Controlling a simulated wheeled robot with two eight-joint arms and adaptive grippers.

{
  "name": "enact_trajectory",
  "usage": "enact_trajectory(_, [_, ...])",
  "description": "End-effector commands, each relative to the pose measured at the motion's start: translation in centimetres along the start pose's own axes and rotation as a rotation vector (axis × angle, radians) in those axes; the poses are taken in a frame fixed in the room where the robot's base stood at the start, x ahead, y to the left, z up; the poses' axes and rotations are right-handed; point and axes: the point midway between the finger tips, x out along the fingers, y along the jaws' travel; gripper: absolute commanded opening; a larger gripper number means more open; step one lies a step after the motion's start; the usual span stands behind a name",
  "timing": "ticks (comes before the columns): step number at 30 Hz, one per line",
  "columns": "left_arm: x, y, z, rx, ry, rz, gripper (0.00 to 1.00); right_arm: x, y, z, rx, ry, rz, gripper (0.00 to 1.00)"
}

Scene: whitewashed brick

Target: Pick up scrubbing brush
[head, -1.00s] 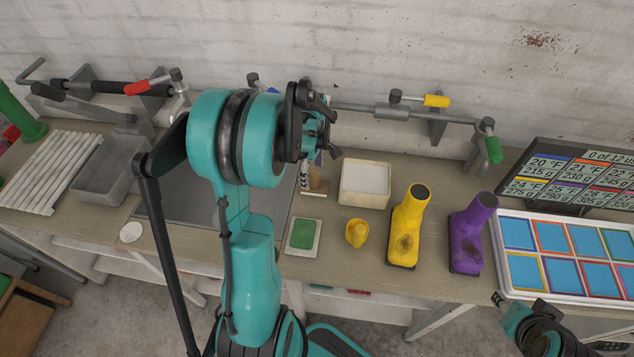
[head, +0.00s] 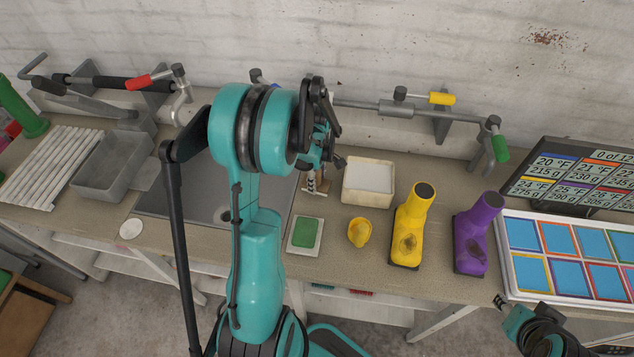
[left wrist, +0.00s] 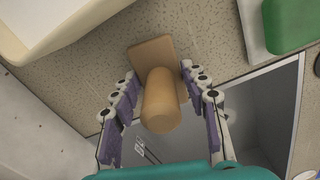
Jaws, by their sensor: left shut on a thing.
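The scrubbing brush (left wrist: 160,103) shows in the left wrist view as a flat wooden block with a rounded wooden handle pointing at the camera. My left gripper (left wrist: 160,92) has its purple-padded fingers on both sides of the handle and is shut on it. In the head view the left gripper (head: 322,168) is over the counter just right of the sink, and the brush (head: 314,190) is mostly hidden below it. I cannot tell whether its block touches the counter. My right gripper (head: 503,305) is only partly in view at the lower right, its jaw state unclear.
A white open box (head: 368,182) stands close to the right of the brush. A green sponge on a white dish (head: 304,237), a yellow cup (head: 359,232), and yellow (head: 409,228) and purple (head: 472,240) boot-shaped things stand nearby. The sink (head: 185,205) is left.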

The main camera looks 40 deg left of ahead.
Motion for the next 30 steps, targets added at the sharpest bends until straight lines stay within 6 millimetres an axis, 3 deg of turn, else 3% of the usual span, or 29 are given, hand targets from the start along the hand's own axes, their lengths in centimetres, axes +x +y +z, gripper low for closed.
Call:
enact_trajectory(8, [-1.0,0.0,0.0,0.000,0.000,0.000,0.07,-0.2,0.0,-0.2,0.000,0.000,0.000,0.40])
enact_trajectory(21, [-9.1,0.0,0.0,0.000,0.000,0.000,0.06,-1.9,0.0,-1.4,0.000,0.000,0.000,0.40])
enact_trajectory(30, [-10.0,0.0,0.0,0.000,0.000,0.000,0.06,-2.0,0.0,-1.4,0.000,0.000,0.000,0.40])
